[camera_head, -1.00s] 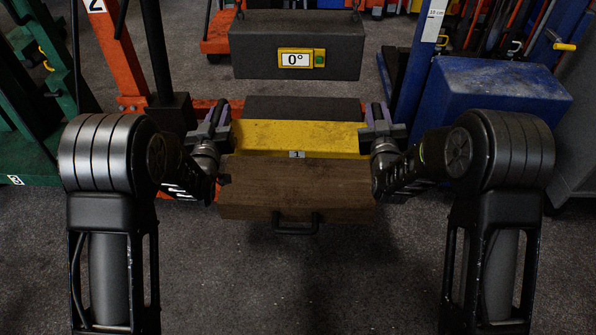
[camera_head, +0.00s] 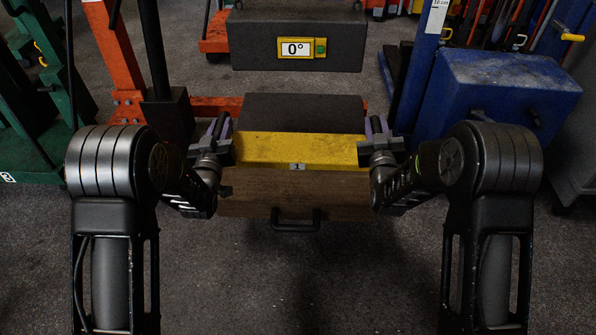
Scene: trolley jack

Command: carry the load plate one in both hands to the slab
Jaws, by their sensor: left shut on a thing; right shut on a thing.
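The load plate one is a yellow bar-like piece (camera_head: 298,148) with a small "1" label on its near edge, in the middle of the head view. My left gripper (camera_head: 222,140) is shut on its left end, and my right gripper (camera_head: 378,140) is shut on its right end. The plate looks about level. A dark grey slab-like block (camera_head: 303,108) shows just beyond its far edge; I cannot tell whether they touch. A larger dark grey block (camera_head: 292,25) with a yellow "0°" display stands further back. I cannot tell which of them is the slab.
A brown wooden block (camera_head: 270,193) with a black handle shows directly below the plate's near edge. An orange jack frame (camera_head: 124,60) stands at left, green equipment (camera_head: 25,140) at far left. A blue box (camera_head: 500,90) stands at right. The near floor (camera_head: 300,290) is clear.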

